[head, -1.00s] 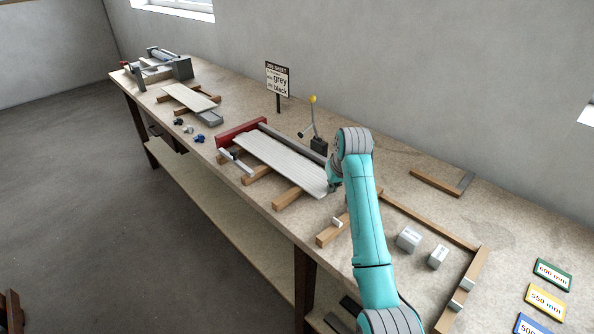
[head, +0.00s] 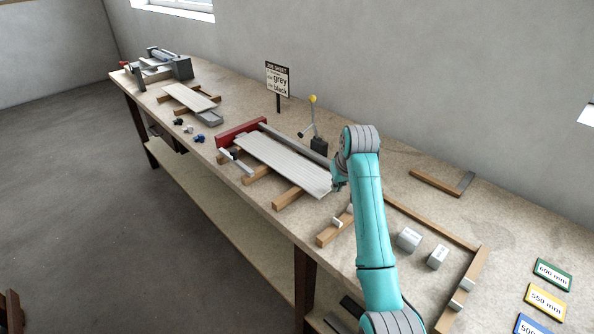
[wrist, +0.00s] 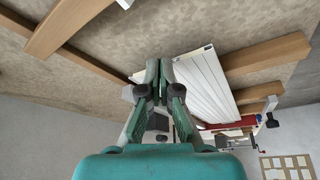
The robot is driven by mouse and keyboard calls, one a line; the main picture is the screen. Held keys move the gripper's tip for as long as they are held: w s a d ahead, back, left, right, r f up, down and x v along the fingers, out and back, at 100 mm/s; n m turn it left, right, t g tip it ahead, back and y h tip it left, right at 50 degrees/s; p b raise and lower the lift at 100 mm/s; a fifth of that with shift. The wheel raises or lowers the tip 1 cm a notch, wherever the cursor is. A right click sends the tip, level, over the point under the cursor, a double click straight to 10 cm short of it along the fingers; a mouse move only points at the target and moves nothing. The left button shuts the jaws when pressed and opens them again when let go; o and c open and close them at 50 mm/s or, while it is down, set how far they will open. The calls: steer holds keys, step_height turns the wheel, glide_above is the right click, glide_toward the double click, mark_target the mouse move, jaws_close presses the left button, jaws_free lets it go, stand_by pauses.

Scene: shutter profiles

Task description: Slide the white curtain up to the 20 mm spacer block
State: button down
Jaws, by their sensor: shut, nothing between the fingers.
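The white curtain (head: 283,165), a slatted panel, lies across wooden bearers in the middle of the bench. It also shows in the wrist view (wrist: 207,85). The red stop (head: 242,132) stands across its far left end. My gripper (wrist: 158,72) is shut and empty, close to the curtain's near end; I cannot tell whether it touches. In the head view my arm partly hides it. Two small grey blocks with pale labels, one (head: 409,238) and another (head: 437,257), sit right of my arm. Their labels are too small to read, so I cannot identify the 20 mm spacer.
A grey rail (head: 292,142) runs along the curtain's back side. A stand with a yellow knob (head: 313,100) is behind it. A wooden frame (head: 475,270) surrounds the grey blocks. Colored length cards (head: 546,302) lie at the right. The job sheet sign (head: 277,80) stands at the back.

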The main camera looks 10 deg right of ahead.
step_height(320, 180, up, 5)
steer(key=shift+r, duration=0.15)
stand_by(0.4)
